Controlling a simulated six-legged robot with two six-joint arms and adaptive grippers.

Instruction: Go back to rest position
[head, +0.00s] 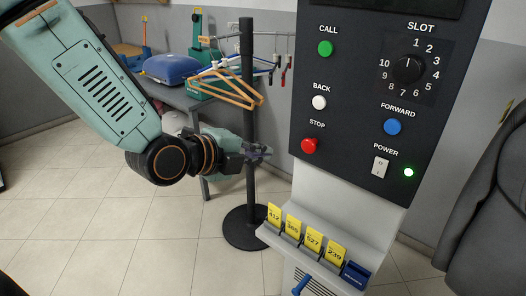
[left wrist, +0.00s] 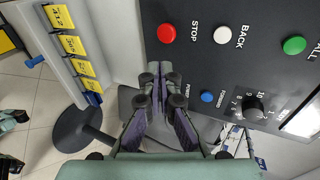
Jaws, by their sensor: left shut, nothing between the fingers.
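My left gripper (head: 262,153) is shut and empty, a little to the left of the control panel (head: 350,180) in the head view. It also shows in the left wrist view (left wrist: 158,70), its fingertips together in front of the panel's edge. The panel carries a red STOP button (head: 309,146), a white BACK button (head: 319,102), a green CALL button (head: 325,48), a blue FORWARD button (head: 392,127), a slot dial (head: 407,69) and a power switch (head: 380,166). A green light (head: 408,172) is lit beside the switch. My right gripper is not in view.
Several yellow numbered tags (head: 313,243) stand on a ledge below the panel. A black post (head: 247,100) on a round base (head: 245,228) holds wooden hangers (head: 238,92) behind my left gripper. A table with a blue case (head: 172,69) is at the back. A dark garment (head: 490,200) hangs at right.

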